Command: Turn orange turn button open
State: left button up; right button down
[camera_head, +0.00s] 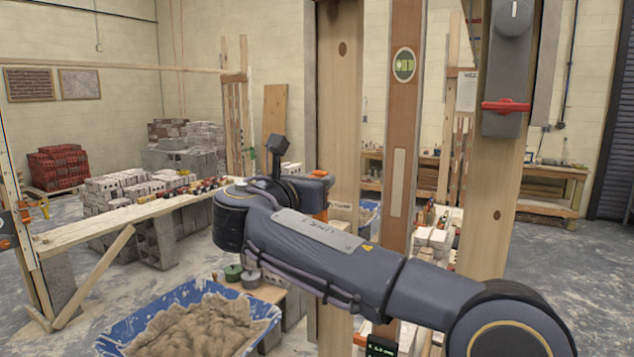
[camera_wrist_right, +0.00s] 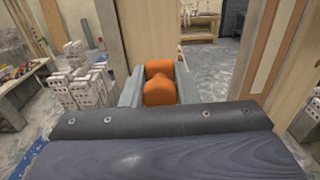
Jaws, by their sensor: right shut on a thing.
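The orange turn button (camera_wrist_right: 158,85) is mounted on a pale upright wooden post (camera_wrist_right: 140,30). In the right wrist view it sits between the two grey fingers of my right gripper (camera_wrist_right: 159,78), which is shut on it. In the head view my right arm crosses in front of the post (camera_head: 338,90). It hides the fingers there, and only a bit of orange (camera_head: 321,212) shows beside the wrist. I cannot tell the button's turn angle. My left gripper is not in view.
A brown upright with a level (camera_head: 403,64) stands right of the post. Farther right, a grey switch box with a red handle (camera_head: 505,106) is on another post. A blue tub of mortar (camera_head: 262,318) lies below left. A plank bench (camera_head: 130,215) runs at the left.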

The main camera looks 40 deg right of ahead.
jog(key=c, duration=1.1)
grip_release()
jog(key=shift+w+a, duration=0.1)
jog(key=shift+w, duration=0.05)
jog(key=shift+c, duration=0.2)
jog(key=b+v, duration=0.1)
jog(key=v, duration=0.6)
jog(key=shift+s+a+b, duration=0.2)
jog(key=shift+a+b, duration=0.15)
jog(key=shift+b, duration=0.05)
